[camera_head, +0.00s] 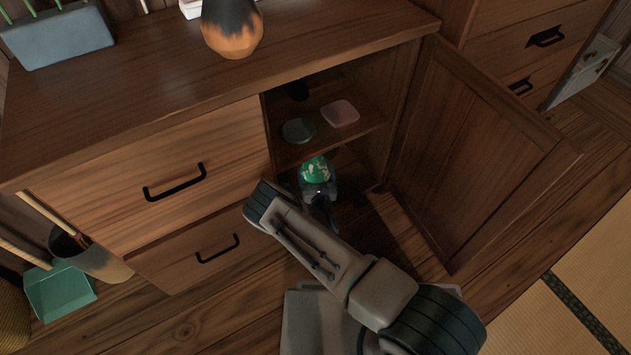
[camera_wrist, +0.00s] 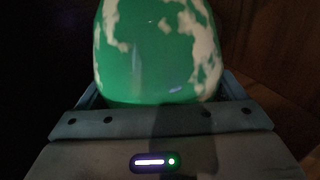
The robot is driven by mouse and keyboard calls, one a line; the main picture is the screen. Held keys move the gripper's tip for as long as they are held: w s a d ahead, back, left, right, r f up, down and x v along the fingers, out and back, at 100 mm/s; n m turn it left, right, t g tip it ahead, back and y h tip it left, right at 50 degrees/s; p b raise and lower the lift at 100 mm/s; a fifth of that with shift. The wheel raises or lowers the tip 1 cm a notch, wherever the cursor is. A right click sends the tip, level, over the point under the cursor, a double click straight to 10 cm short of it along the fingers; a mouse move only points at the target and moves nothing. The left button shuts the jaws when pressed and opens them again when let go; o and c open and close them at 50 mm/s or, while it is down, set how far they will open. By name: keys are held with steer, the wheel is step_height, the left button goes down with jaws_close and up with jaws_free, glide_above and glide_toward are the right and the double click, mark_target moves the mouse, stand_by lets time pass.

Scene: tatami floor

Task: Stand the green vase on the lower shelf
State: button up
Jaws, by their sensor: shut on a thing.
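The green vase (camera_head: 314,170) has pale patches and is at the opening of the cabinet, below the upper shelf (camera_head: 348,126). My gripper (camera_head: 317,186) is shut on it. In the wrist view the vase (camera_wrist: 158,50) fills the upper middle, directly in front of the gripper (camera_wrist: 160,112). The lower shelf is dark and mostly hidden behind the vase and my arm. I cannot tell whether the vase's base touches it.
The cabinet door (camera_head: 470,150) stands open to the right. A green round dish (camera_head: 298,130) and a pink square dish (camera_head: 341,113) lie on the upper shelf. Closed drawers (camera_head: 165,180) are at left. An orange and black vase (camera_head: 232,32) stands on the cabinet top.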

step_height(320, 180, down, 3)
steer(key=b, duration=0.2)
steer(key=shift+a+f+b, duration=0.15)
steer(key=shift+b, duration=0.25)
steer(key=shift+w+f, duration=0.15)
steer(key=shift+a+f, duration=0.1)
steer(key=o, duration=1.1)
steer(key=s+p, duration=0.1)
steer(key=s, duration=0.2)
steer(key=s+d+p, duration=0.1)
steer(key=s+p, duration=0.1)
steer(key=s, duration=0.2)
steer(key=s+d+p, duration=0.1)
steer(key=s+p, duration=0.1)
steer(key=s, duration=0.1)
steer(key=shift+s+r, duration=0.2)
steer(key=shift+s, duration=0.15)
steer(key=shift+s+d+f, duration=0.1)
steer(key=shift+s+d, duration=0.05)
steer(key=shift+s, duration=0.45)
